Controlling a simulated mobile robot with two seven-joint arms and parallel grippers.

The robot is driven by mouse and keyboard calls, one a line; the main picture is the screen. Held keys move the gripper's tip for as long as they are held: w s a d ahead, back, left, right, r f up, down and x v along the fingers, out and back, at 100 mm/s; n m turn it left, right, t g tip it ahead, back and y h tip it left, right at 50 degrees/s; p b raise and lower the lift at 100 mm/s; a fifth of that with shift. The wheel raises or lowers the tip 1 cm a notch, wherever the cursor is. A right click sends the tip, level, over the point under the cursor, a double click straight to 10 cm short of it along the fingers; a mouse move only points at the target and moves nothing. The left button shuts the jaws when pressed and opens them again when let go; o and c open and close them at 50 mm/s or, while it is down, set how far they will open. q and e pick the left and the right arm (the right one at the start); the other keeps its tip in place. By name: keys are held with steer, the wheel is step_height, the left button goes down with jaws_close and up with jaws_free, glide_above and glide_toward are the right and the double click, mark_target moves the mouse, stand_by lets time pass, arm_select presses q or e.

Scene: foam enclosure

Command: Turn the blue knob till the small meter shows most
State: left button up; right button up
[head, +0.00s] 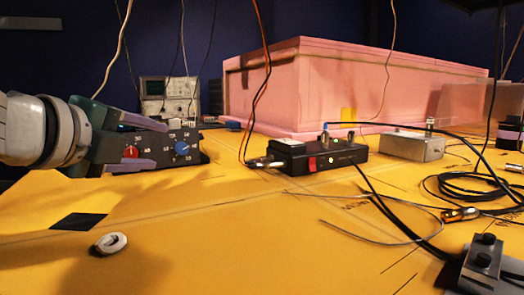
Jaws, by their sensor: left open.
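The blue knob (182,148) is on the front of a black box (196,156) at the left, with white scale marks around it. A red knob (131,152) is to its left on the same box. My left gripper (155,146) is open in front of the box, its fingers above and below the red knob. Its fingertips are left of the blue knob and appear apart from it. A small pale panel (289,142) on top of another black box (318,158) may be the small meter; no reading can be made out. My right gripper is not in view.
A large pink foam block (350,85) stands behind. A metal box (412,146) and looped black cables (460,188) lie at the right. An oscilloscope (168,95) is at the back left. A white ring-shaped piece (109,243) lies on the yellow surface, whose front middle is clear.

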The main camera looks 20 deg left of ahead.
mark_target(179, 149)
arm_select(q)
steer(key=x, duration=0.6)
steer(key=shift+w+f, duration=0.1)
steer(key=shift+w, duration=0.25)
jaws_close()
